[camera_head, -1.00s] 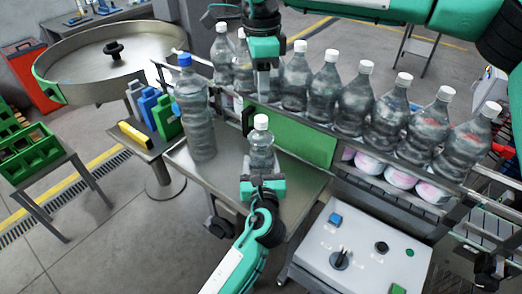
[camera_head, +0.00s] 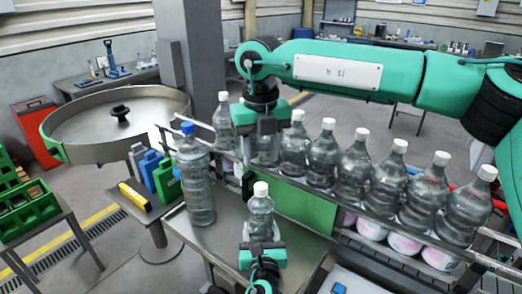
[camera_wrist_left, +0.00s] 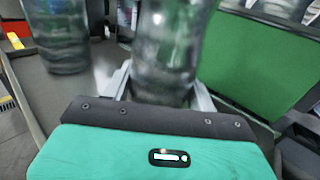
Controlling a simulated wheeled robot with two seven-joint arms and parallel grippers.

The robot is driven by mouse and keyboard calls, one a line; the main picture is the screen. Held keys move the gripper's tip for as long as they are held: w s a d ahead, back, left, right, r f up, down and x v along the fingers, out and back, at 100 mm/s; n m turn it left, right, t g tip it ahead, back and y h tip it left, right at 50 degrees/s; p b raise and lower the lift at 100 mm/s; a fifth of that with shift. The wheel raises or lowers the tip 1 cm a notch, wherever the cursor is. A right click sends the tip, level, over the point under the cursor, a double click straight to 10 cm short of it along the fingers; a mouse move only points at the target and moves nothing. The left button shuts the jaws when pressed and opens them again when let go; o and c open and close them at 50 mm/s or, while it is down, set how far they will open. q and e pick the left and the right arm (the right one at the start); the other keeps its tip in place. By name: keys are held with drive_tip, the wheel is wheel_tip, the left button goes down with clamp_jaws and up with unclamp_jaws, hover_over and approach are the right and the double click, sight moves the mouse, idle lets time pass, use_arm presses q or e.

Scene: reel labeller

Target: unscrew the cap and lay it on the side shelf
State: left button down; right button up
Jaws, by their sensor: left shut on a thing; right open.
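A small clear bottle (camera_head: 260,215) with a white cap (camera_head: 261,188) stands upright at the metal table (camera_head: 222,240). The cap is on its neck. My left gripper (camera_head: 262,245) is shut around the lower part of this bottle. The left wrist view shows the bottle (camera_wrist_left: 163,55) between its fingers (camera_wrist_left: 160,96), with the cap out of frame. My right gripper (camera_head: 264,148) points down, open and empty, above and behind the cap, apart from it. I cannot tell which surface is the side shelf; a small stand (camera_head: 158,213) at left is one shelf-like surface.
A taller bottle with a blue cap (camera_head: 197,185) stands close left of the held bottle. A row of white-capped bottles (camera_head: 355,175) stands behind on a conveyor, near my right gripper. Coloured containers (camera_head: 163,178) and a yellow block (camera_head: 134,196) occupy the stand. A round turntable (camera_head: 90,125) is farther left.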

sight(261, 186)
drive_tip(key=m, duration=0.9)
drive_tip(key=shift+m, duration=0.3)
drive_tip(key=m, duration=0.4)
drive_tip(key=shift+m, duration=0.4)
drive_tip(key=m, duration=0.5)
drive_tip(key=shift+f+m, duration=0.3)
drive_tip(key=shift+f, duration=0.05)
wheel_tip(261, 186, down, 7)
drive_tip(key=shift+f, duration=0.15)
